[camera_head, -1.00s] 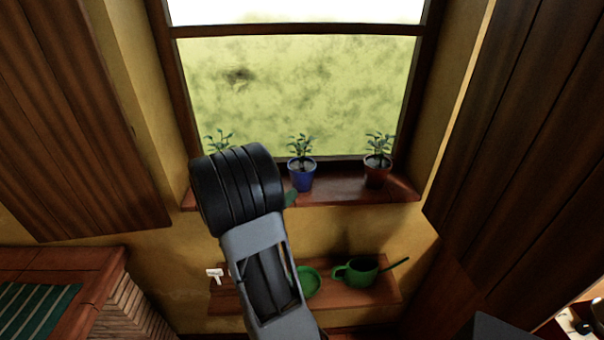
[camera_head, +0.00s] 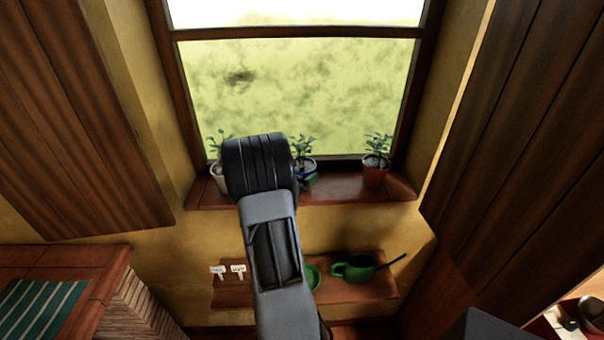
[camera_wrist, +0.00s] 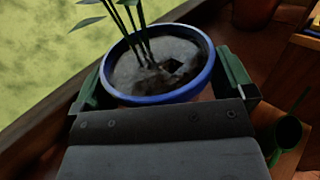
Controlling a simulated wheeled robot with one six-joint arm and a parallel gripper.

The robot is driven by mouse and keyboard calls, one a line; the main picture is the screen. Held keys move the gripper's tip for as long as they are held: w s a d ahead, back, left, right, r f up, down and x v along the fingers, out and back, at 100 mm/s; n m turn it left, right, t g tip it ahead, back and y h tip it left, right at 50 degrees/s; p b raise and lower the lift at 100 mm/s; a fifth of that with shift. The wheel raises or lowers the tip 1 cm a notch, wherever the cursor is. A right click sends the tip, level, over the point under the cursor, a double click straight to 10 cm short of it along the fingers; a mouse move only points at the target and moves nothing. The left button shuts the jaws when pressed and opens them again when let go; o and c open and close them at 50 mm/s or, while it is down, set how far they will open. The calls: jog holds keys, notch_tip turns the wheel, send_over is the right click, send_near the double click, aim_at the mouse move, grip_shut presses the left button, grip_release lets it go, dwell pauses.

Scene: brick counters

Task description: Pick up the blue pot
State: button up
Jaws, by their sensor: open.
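The blue pot (camera_wrist: 158,68) holds dark soil and a leafy plant. In the wrist view its rim fills the middle, between the two green fingers of my gripper (camera_wrist: 166,86). The fingers are open, one on either side of the pot; I cannot tell whether they touch it. In the head view the blue pot (camera_head: 308,167) stands on the window sill (camera_head: 345,190), partly hidden behind my arm and gripper.
A terracotta pot (camera_head: 376,173) stands to the right on the sill and a pale pot (camera_head: 219,173) to the left. A lower shelf (camera_head: 340,293) holds a green watering can (camera_head: 356,268), a green dish (camera_head: 313,277) and white labels (camera_head: 237,269). The window is close behind.

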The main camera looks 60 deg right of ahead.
jog(key=c, duration=0.9)
jog(key=shift+r, duration=0.2)
